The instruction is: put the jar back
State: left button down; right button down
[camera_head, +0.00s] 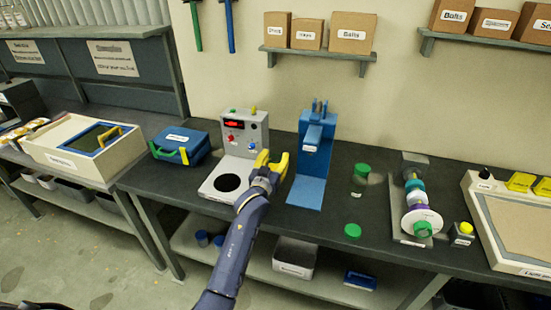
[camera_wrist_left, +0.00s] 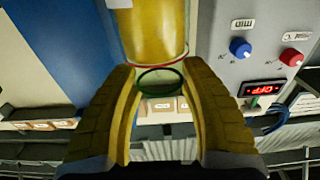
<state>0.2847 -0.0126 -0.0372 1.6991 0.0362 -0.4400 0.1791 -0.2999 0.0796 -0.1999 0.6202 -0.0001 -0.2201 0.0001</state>
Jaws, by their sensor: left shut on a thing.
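My left gripper (camera_head: 270,162) has yellow fingers and is over the bench, between the grey control panel and the blue stand. In the left wrist view the gripper (camera_wrist_left: 165,115) is shut on a clear jar (camera_wrist_left: 155,35) with yellow contents, a red line and a green ring at its open end. That view is upside down, and the jar looks roughly upright. In the head view the fingers mostly hide it. A flat green disc (camera_head: 352,231) lies on the bench to the right. A clear container with a green lid (camera_head: 361,169) stands behind it. My right gripper is not in view.
The grey panel unit (camera_head: 246,133) has a red display and a round black plate (camera_head: 227,183). The blue stand (camera_head: 312,150) is close on the right. A blue case (camera_head: 180,147) is left, a shaft with discs (camera_head: 415,195) right. Bare bench lies around the green disc.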

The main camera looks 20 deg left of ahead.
pick_arm(q)
jog(key=shift+f, duration=0.35)
